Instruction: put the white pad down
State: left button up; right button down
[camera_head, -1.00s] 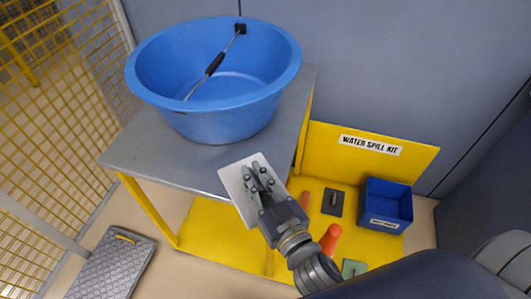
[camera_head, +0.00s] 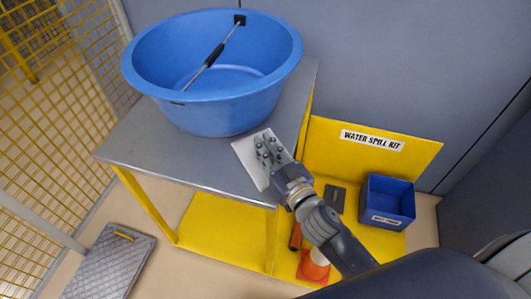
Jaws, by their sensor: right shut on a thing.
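The white pad (camera_head: 247,155) is a flat pale sheet at the right front of the grey table (camera_head: 170,155), just below the blue tub. My right gripper (camera_head: 268,147) is shut on it, with its fingers over the pad's upper face and covering part of it. The pad overlaps the table top in the picture. I cannot tell whether it touches the table or hangs a little above it. My left gripper is not in view.
A big blue tub (camera_head: 215,115) with a handle fills the table's back. A yellow mesh fence (camera_head: 50,130) bounds the left.

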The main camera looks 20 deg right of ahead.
jog(key=shift+f, duration=0.15)
jog(key=c, duration=1.7)
grip_release()
jog(key=shift+o, duration=0.2)
jog(key=shift+s, duration=0.1)
